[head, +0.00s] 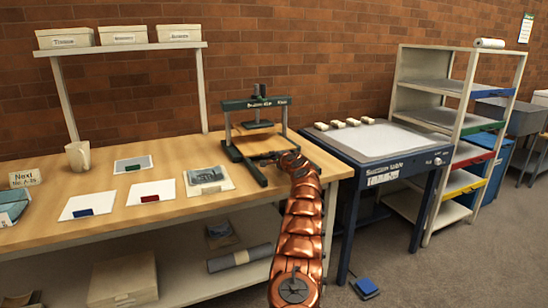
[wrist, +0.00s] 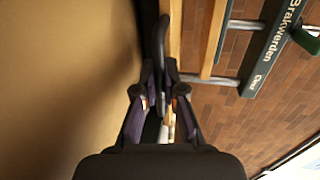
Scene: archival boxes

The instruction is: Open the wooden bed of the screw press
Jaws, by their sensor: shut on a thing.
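The screw press (head: 232,104) stands at the right end of the wooden workbench, with a dark green crossbeam, a screw and a plate under it. Its lettered crossbeam (wrist: 272,45) shows at the right in the wrist view. My gripper (head: 277,156) reaches the press's front right side. In the wrist view my gripper (wrist: 163,72) is shut on a dark handle (wrist: 162,35), beside a wooden strip (wrist: 176,25) that looks like the edge of the bed. In the head view my arm and gripper hide part of this side, and the bed's opening cannot be made out.
A blue table (head: 375,142) with several small pale blocks stands close at the right. Shelving (head: 455,130) is beyond it.

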